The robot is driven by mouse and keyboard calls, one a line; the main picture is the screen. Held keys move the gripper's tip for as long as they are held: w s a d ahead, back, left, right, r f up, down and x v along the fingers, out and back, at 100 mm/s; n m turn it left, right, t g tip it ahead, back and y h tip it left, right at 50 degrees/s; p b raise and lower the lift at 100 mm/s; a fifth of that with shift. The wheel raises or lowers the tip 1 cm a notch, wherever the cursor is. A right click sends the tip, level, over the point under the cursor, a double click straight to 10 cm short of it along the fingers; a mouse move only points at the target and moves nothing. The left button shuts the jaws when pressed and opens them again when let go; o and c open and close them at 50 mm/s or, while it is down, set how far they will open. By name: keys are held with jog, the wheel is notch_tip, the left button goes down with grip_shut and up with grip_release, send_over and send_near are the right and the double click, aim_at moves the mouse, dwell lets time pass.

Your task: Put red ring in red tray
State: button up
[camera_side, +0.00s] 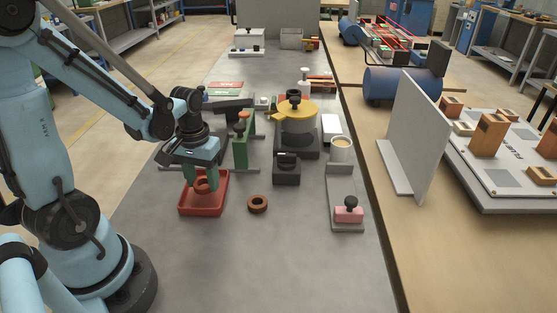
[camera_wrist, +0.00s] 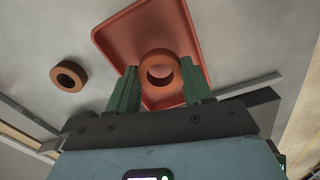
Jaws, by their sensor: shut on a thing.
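My gripper (camera_side: 200,180) has green fingers and is shut on a red-orange ring (camera_side: 202,184). The ring (camera_wrist: 159,68) shows between the two fingertips (camera_wrist: 160,84) in the wrist view. The red tray (camera_side: 223,186) is a shallow square with a low rim. The gripper and ring are over the tray in both views, and the tray (camera_wrist: 112,40) fills the area behind the ring in the wrist view. Whether the ring touches the tray floor is hard to tell. A second, brown ring (camera_side: 257,203) lies flat on the table to the right of the tray, also in the wrist view (camera_wrist: 69,76).
A green upright stand (camera_side: 241,150) is close behind the tray. A dark block (camera_side: 286,168), a yellow-topped fixture (camera_side: 296,112), a cup (camera_side: 341,149) and a pink block with a black knob (camera_side: 348,213) stand further right. The grey table front is clear.

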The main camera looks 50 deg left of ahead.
jog(key=shift+f, duration=0.65)
jog(key=shift+f, duration=0.15)
jog(key=o, duration=0.8)
jog(key=shift+o, duration=0.2)
notch_tip(320, 180, up, 12)
jog(key=w+d+r+m+t, duration=0.1)
jog(key=w+d+m+t, duration=0.2)
jog(key=d+m+t, duration=0.3)
jog(key=d+t, duration=0.1)
jog(key=d, duration=0.4)
